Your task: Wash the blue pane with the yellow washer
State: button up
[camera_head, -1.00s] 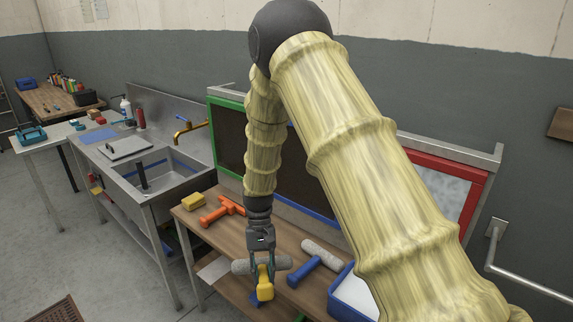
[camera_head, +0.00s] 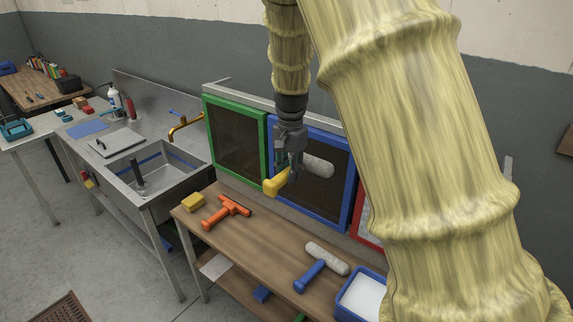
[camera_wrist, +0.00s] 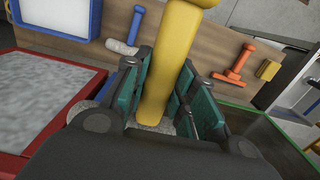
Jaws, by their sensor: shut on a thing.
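The yellow washer (camera_head: 276,182) has a yellow handle and a fuzzy grey roller head (camera_head: 318,166). My gripper (camera_head: 289,163) is shut on its handle and holds it above the bench, in front of the blue pane (camera_head: 334,196). The blue pane is a dark brown, dirty-looking panel in a blue frame. The roller head overlaps the pane's upper part in the head view; I cannot tell whether it touches. In the wrist view the yellow handle (camera_wrist: 165,65) stands between the teal finger pads, and the roller is partly hidden behind the gripper.
A green-framed dark pane (camera_head: 238,146) is to the left and a red-framed pane (camera_head: 365,226) to the right, partly hidden by my arm. On the bench (camera_head: 245,250) lie an orange squeegee (camera_head: 228,211), a yellow sponge (camera_head: 193,201), a blue-handled washer (camera_head: 311,275) and a blue tray (camera_head: 341,306).

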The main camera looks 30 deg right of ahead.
aim_at(305, 156)
jog(key=shift+w+d, duration=0.15)
jog(key=shift+d, duration=1)
jog(key=shift+w+d, duration=0.4)
jog(key=shift+d, duration=0.4)
jog(key=shift+w+d, duration=0.35)
jog(key=shift+d, duration=0.45)
jog(key=shift+w+d, duration=0.3)
jog(key=shift+d, duration=0.45)
notch_tip(305, 156, down, 7)
jog(key=b, duration=0.1)
dwell(0.7)
jog(key=shift+b, duration=0.3)
notch_tip(305, 156, down, 10)
jog(key=b, duration=0.2)
dwell(1.1)
notch_tip(305, 156, down, 7)
jog(key=b, duration=0.2)
jog(key=shift+f+b, duration=0.15)
jog(key=shift+b, duration=0.2)
dwell(0.5)
